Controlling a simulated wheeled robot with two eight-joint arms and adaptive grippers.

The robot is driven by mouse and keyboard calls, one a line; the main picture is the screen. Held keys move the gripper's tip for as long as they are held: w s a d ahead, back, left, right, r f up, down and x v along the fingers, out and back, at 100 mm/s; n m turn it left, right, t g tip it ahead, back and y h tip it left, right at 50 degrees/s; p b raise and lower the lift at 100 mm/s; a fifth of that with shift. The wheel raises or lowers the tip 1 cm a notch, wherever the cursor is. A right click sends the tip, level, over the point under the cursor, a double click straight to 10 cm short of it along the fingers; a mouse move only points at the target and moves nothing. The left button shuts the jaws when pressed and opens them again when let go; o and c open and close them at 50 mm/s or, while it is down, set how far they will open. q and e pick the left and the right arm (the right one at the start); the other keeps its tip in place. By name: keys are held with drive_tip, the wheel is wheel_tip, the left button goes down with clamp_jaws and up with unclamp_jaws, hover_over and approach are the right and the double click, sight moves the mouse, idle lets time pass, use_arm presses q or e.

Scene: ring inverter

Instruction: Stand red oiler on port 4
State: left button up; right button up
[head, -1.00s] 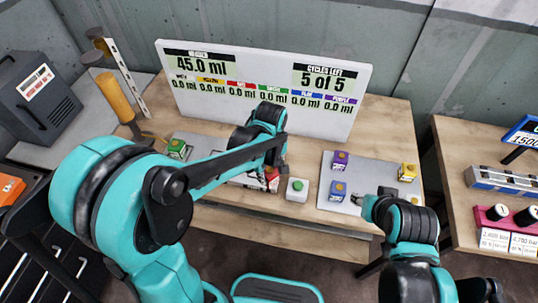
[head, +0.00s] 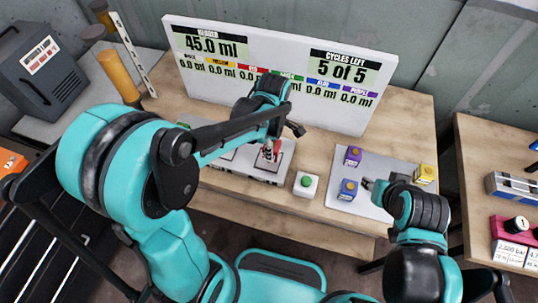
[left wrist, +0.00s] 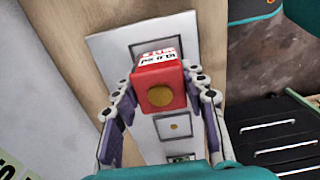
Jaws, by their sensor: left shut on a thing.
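The red oiler (left wrist: 160,86) is a small red block with a gold disc and a white label. My left gripper (left wrist: 160,80) is shut on it, one finger at each side. In the head view the red oiler (head: 269,151) is partly hidden by the arm, over the pale port plate (head: 225,166). The port plate (left wrist: 105,43) also shows below the oiler in the left wrist view, with several square ports in a row. I cannot read port numbers or tell whether the oiler touches the plate. My right gripper (head: 369,184) is beside the blue oiler (head: 348,189); its fingers are too small to judge.
A grey mat (head: 365,207) bears the blue, purple (head: 353,156) and yellow (head: 424,174) oilers. A white box with a green button (head: 305,183) stands right of the port plate. A display board (head: 275,85) stands behind, reading 45.0 ml and 5 of 5.

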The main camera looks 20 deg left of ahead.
use_arm(q)
drive_tip(key=shift+w+a+f, duration=0.25)
drive_tip(key=shift+a+f, duration=0.2)
drive_tip(key=shift+a, duration=0.2)
drive_tip(key=shift+f+b, duration=1)
drive_tip(key=shift+f, duration=0.9)
drive_tip(key=shift+f, duration=0.15)
drive_tip(key=o, duration=1.2)
